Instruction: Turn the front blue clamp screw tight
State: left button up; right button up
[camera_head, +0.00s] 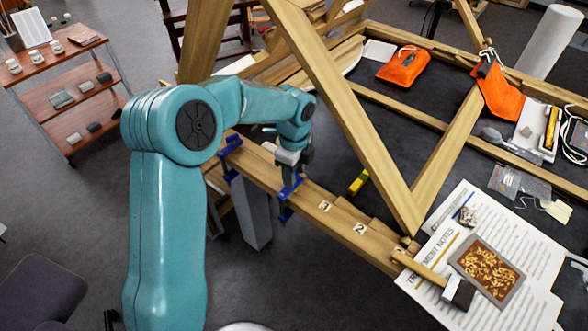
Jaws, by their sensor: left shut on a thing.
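The front blue clamp (287,214) sits on the wooden beam (340,222), its lower part hanging below the beam's near edge. My left gripper (290,178) comes down from above, its dark fingers at the top of this clamp. It is shut on the clamp's screw, though the fingers hide most of the screw. A second blue clamp (229,147) stands further left on the same beam, partly behind my arm. My right gripper is not in view.
Tall wooden braces (345,110) rise right of my gripper. A yellow-and-black object (358,182) lies behind the beam. A mallet (457,293), a gilt fragment (487,268) and printed sheets (530,235) lie at the right. Orange pouches (403,68) lie further back.

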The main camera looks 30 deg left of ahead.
pick_arm(q)
jog(key=shift+w+a+r+m, duration=0.1)
jog(key=shift+r+m, duration=0.1)
jog(key=shift+m, duration=0.3)
jog(key=o, duration=1.1)
jog(key=shift+c, duration=0.2)
notch_tip(320, 180, up, 16)
jog(key=shift+r, duration=0.15)
jog(key=shift+s, duration=0.25)
